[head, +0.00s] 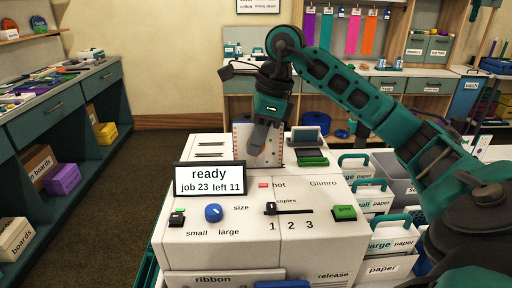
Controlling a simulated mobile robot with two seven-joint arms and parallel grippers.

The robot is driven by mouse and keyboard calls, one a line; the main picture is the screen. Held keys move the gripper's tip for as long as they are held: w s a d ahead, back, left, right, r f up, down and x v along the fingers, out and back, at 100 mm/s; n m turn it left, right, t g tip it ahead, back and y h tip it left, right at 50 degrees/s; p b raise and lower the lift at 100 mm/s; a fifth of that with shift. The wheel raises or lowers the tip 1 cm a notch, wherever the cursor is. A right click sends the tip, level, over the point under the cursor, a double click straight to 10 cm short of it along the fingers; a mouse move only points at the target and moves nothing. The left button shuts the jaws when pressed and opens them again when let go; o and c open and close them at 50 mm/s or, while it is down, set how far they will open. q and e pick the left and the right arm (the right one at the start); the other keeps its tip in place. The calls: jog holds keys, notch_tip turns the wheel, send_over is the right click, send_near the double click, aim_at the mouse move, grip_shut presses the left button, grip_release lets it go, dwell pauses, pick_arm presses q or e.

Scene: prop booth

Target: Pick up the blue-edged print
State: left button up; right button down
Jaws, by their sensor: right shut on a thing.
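The blue-edged print (241,134) is a pale upright sheet with a blue edge, standing above the back part of the white printer (200,246). My right gripper (257,140) comes down from above in front of the print and is shut on it. The gripper hides the middle of the print. I cannot tell whether the print's lower edge still touches the printer. My left gripper is not in view.
The printer's display (210,179) reads "ready, job 23, left 11". A blue knob (213,212) and a green button (345,212) sit on its top. A teal workbench (70,125) lines the left, with open floor between.

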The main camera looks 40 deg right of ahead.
notch_tip(320, 180, up, 10)
jog(key=shift+r+p, duration=0.25)
jog(key=shift+p, duration=0.95)
jog(key=shift+r, duration=0.3)
notch_tip(320, 180, up, 7)
jog(key=shift+a+f, duration=0.1)
